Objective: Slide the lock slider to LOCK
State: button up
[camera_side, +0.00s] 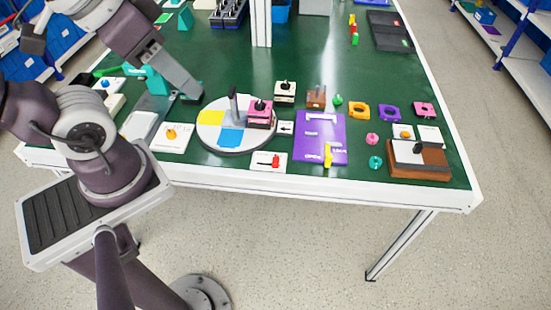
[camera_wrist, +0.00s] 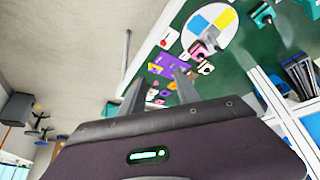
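The lock slider is a purple plate (camera_side: 320,130) with a white angled slot, on the green table right of centre. Its yellow handle (camera_side: 328,154) is at the lower end, beside lettering that seems to read OPEN.
A round turntable (camera_side: 232,142) with coloured sectors, an upright post and a pink block stands between my gripper and the plate. A white plate with a red lever (camera_side: 270,161) lies left of the purple plate. Coloured knobs and a brown box (camera_side: 420,160) are to the right.

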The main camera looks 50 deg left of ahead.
jog(key=w+f+n+g, duration=0.2)
jog(key=w+f+n, duration=0.15)
jog(key=w, duration=0.55)
jog(key=n+g, duration=0.3)
jog(key=n, duration=0.2)
send_over(276, 160)
notch_tip(276, 160, down, 18)
jog(key=shift+n+g, duration=0.25)
jog(key=shift+g, duration=0.05)
notch_tip(276, 160, down, 12)
grip_shut()
